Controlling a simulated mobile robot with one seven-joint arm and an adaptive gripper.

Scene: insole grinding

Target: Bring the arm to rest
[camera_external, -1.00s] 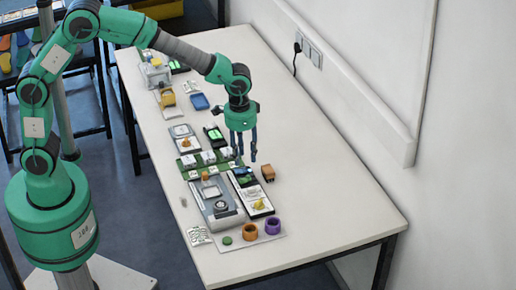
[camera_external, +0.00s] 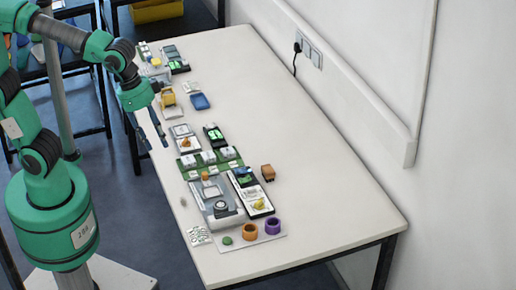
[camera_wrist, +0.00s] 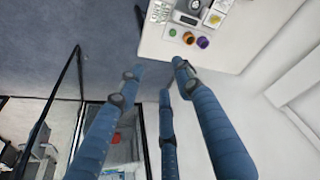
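My gripper (camera_external: 152,128) hangs at the left edge of the table in the external view, with my arm folded back toward its base. In the wrist view its blue fingers (camera_wrist: 155,85) are spread apart with nothing between them. It is apart from the objects on the table. The white table (camera_external: 320,200) runs from the back to the front right.
A grey device (camera_external: 222,214), a green board (camera_external: 187,164), an orange ring (camera_external: 250,232), a purple ring (camera_external: 273,226), a brown block (camera_external: 268,172) and a blue tray (camera_external: 200,101) lie on the table. The table's right half is clear. A wall (camera_external: 455,180) borders it.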

